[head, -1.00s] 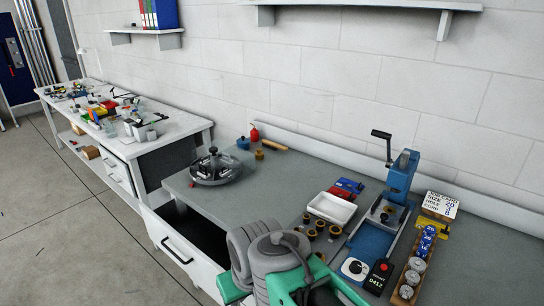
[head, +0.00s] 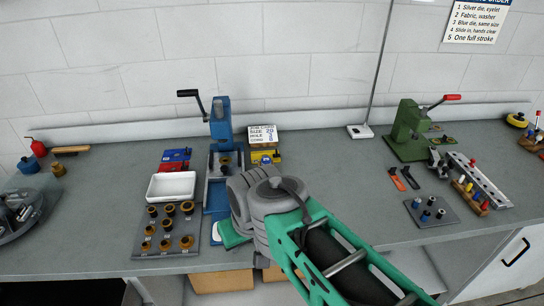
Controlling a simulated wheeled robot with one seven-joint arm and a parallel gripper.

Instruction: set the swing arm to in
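No part in the head view can be told for certain as the swing arm. A blue bench press (head: 221,124) with a black-handled lever (head: 190,95) stands at the back, left of centre. A green press (head: 407,130) with a red-handled lever (head: 443,101) stands at the back right. My green and grey arm reaches in from the lower right and covers part of the bench in front of the blue press.
A white tray (head: 171,187) and a plate of brass dies (head: 167,230) lie left of the blue press. A thin pole on a white base (head: 360,131) stands between the presses. A rail (head: 480,180) and a die plate (head: 431,212) lie at right.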

